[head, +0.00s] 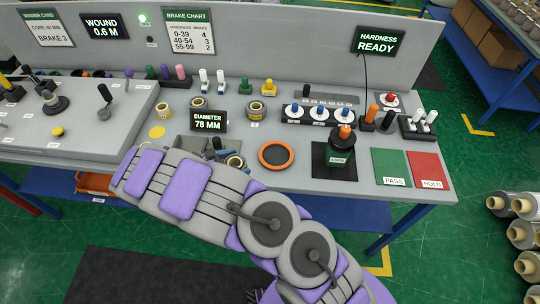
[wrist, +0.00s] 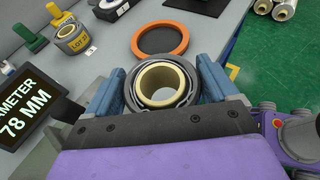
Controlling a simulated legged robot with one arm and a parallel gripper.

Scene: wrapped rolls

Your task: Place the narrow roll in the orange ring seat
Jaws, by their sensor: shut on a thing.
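The narrow roll, with a cream core and a dark wrap, is between the blue fingers of my gripper (wrist: 163,82); its core (wrist: 143,88) faces the wrist camera. My gripper is shut on it. In the head view the roll (head: 235,162) shows just past the end of my arm, partly hidden by it. I cannot tell whether it touches the bench. The orange ring seat (head: 276,155) lies flat and empty to the right of the roll. In the wrist view the seat (wrist: 183,42) is just beyond the roll, apart from it.
The diameter display (head: 208,121) stands behind and left of my gripper. Wrapped rolls (head: 256,113) stand behind it. A dark green unit with an orange knob (head: 341,150) is right of the seat. Green and red pads (head: 391,165) lie near the right edge.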

